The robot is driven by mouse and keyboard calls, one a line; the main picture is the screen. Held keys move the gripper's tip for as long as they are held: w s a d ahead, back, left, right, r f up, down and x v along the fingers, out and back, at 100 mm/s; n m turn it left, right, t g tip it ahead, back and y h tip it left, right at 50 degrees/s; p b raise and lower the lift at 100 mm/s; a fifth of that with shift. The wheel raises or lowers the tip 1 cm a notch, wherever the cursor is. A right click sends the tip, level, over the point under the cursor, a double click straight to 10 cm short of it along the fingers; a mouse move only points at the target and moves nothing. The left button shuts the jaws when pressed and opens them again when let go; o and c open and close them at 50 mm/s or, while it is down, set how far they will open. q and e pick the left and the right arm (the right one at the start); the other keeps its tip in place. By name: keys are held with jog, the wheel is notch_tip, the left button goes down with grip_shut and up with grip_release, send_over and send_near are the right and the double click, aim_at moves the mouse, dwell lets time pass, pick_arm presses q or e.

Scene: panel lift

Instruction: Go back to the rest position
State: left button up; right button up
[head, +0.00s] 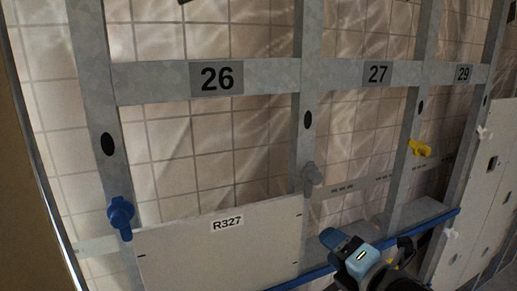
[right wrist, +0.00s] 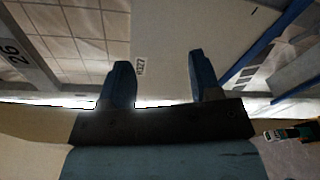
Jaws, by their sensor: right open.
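My right gripper (head: 343,243) shows at the bottom of the head view, in front of the frame and just right of the white panel marked R327 (head: 185,250). In the right wrist view my right gripper (right wrist: 160,85) has its two blue fingers spread apart with nothing between them. The panel also shows in that view (right wrist: 175,35), beyond the fingers. My left gripper is in neither view.
A grey metal frame (head: 150,85) with bays labelled 26, 27 and 29 stands before a tiled wall. A blue knob (head: 121,217), a grey knob (head: 312,178) and a yellow knob (head: 420,148) sit on its posts. A blue rail (head: 430,224) runs low at the right.

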jog(key=s+f+m+g+h, duration=0.1)
jog(key=s+f+m, duration=0.1)
jog(key=f+m, duration=0.6)
jog(key=s+f+m+g, duration=0.1)
jog(key=s+f+m, duration=0.3)
jog(key=f, duration=0.7)
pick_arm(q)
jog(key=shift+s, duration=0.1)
pick_arm(e)
jog(key=s+d+f+m+g+h, duration=0.1)
jog(key=s+d+f+m, duration=0.1)
jog(key=s+f+m, duration=0.4)
jog(key=s+d+f+m+g+h, duration=0.1)
jog(key=s+d+f+m+h, duration=0.1)
jog(key=s+f+m, duration=0.5)
notch_tip(320, 180, down, 7)
jog(key=shift+s+d+r+h, duration=0.15)
jog(key=shift+s+d+h, duration=0.15)
jog(key=shift+s, duration=0.75)
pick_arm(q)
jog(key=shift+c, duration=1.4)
pick_arm(e)
jog(key=shift+c, duration=1.4)
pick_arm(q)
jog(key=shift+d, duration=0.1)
pick_arm(e)
jog(key=shift+d, duration=0.1)
